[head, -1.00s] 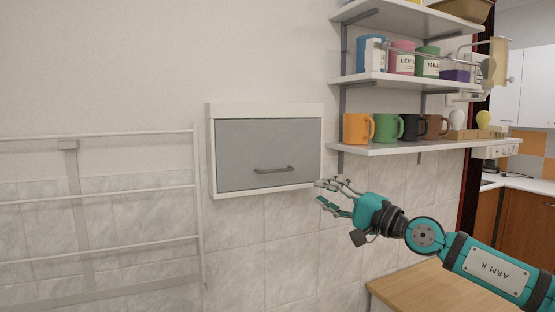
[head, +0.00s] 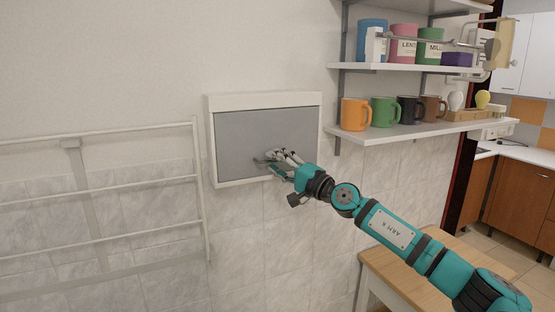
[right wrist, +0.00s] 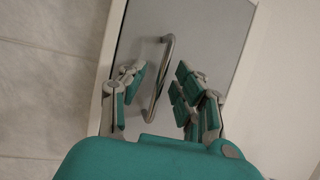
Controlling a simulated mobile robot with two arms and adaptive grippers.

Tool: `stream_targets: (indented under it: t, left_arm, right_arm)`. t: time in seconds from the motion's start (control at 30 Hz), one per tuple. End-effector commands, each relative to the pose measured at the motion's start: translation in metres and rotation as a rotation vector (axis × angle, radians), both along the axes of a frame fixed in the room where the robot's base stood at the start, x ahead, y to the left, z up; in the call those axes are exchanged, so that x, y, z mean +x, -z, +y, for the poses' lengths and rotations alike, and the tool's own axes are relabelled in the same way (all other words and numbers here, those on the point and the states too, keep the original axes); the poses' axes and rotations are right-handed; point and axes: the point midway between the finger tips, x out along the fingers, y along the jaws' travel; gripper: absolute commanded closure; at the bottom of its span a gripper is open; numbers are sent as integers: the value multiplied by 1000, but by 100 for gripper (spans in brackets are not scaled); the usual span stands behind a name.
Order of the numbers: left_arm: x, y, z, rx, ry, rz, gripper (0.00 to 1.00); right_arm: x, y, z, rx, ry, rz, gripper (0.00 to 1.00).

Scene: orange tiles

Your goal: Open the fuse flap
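The fuse flap (head: 240,135) is a grey panel in a white frame on the wall, and it looks closed. In the right wrist view the flap (right wrist: 215,35) fills the upper middle, with its metal bar handle (right wrist: 158,80) between my fingers. My right gripper (head: 272,163) is in front of the flap's lower part and hides most of the handle in the head view. In the right wrist view the right gripper (right wrist: 158,88) is open, its fingers on either side of the handle with gaps. I cannot tell how far the fingertips reach past the bar. My left gripper is not in view.
Shelves with mugs (head: 383,111) and canisters (head: 403,43) hang right of the flap, above my right arm. A white rail rack (head: 100,190) is on the wall at left. A wooden table (head: 420,265) stands below my arm.

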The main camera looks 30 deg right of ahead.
Motion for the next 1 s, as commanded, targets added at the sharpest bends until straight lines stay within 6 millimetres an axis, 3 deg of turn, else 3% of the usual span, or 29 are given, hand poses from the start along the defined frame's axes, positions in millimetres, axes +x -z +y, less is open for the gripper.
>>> stream_targets:
  t: [0.23,0.5,1.0]
  left_arm:
    - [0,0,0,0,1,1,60]
    - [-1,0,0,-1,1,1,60]
    - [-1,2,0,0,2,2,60]
  right_arm:
    - [1,0,0,0,0,0,68]
    - [1,0,0,1,0,0,100]
    - [1,2,-1,-2,0,2,100]
